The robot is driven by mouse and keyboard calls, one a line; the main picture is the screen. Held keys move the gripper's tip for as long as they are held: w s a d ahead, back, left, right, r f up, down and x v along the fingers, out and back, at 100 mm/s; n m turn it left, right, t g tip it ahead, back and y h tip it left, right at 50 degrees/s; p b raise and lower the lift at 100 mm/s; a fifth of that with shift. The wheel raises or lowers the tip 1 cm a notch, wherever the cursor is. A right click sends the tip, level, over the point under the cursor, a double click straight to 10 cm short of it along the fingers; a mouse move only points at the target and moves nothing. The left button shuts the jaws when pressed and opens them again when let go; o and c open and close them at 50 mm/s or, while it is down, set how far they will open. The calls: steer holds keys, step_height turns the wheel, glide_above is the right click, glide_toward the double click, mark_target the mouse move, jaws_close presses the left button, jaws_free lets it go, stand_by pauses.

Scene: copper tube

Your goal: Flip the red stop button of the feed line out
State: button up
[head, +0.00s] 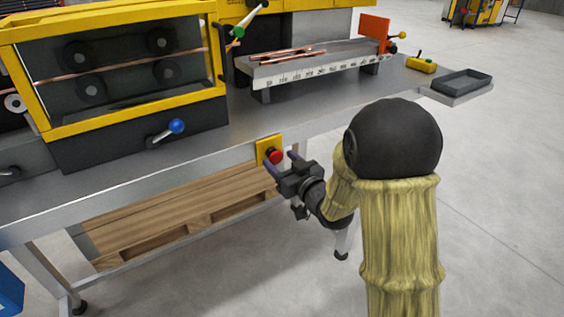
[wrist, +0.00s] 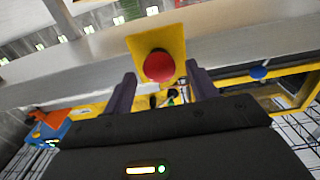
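The red stop button (head: 275,157) sits on a yellow plate (head: 263,147) on the front edge of the grey bench. In the wrist view the round red button (wrist: 159,66) shows whole on its yellow plate (wrist: 173,43). My gripper (head: 281,162) is at the front edge of the bench, close to the button. In the wrist view my gripper (wrist: 159,88) is open, its two dark purple fingers apart on either side of the button in the picture. The button shows between the fingers; I cannot tell whether they touch it. Nothing is held.
The grey bench (head: 215,138) carries a yellow-framed machine (head: 120,115) with a blue-knobbed lever (head: 177,126). Copper tubes (head: 287,54) lie on a tray by a ruler. A wooden pallet (head: 180,222) lies below. The floor to the right is clear.

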steer(key=b+v, duration=1.1)
steer(key=v, duration=0.6)
stand_by(0.4)
steer(key=shift+s+d, duration=0.15)
